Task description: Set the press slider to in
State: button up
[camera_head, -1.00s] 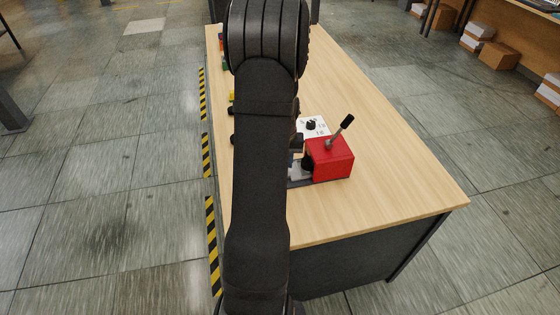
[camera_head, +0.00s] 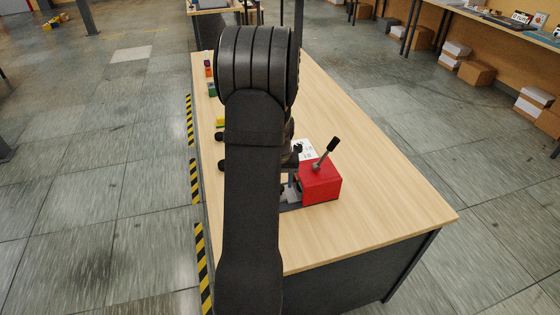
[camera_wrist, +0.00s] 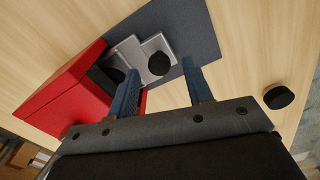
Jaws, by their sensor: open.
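The press is a red block (camera_head: 320,183) with an upright grey lever (camera_head: 325,153) tipped in black, on the table. In the wrist view the red block (camera_wrist: 65,88) sits at the left on a dark grey base plate (camera_wrist: 185,25). A metal slider (camera_wrist: 155,48) with a black knob (camera_wrist: 158,63) lies on the plate beside the block. A second round black part shows left of the knob, in the block's shadow. My gripper (camera_wrist: 160,68) is open, its two blue fingers on either side of the knob in the picture; contact cannot be told. My arm hides most of this in the head view.
A separate black knob (camera_wrist: 278,97) is right of my gripper in the wrist view. A white marked card (camera_head: 306,148) lies behind the red block. The wooden table's right side (camera_head: 385,170) is clear.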

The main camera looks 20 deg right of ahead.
notch_tip(320, 180, up, 16)
jog(key=shift+r, duration=0.15)
jog(key=shift+a, duration=0.1)
dwell(0.3)
jog(key=s+a+f+n+t+h, duration=0.15)
jog(key=a+n+h, duration=0.4)
jog(key=n, duration=1.85)
jog(key=shift+y, duration=0.55)
jog(key=x, duration=0.5)
jog(key=a+x, duration=0.1)
jog(key=x, duration=0.5)
jog(key=s+x, duration=0.1)
jog(key=x, duration=0.4)
jog(key=shift+w+a+f, duration=0.1)
jog(key=shift+a+f, duration=0.05)
jog(key=shift+f, duration=0.45)
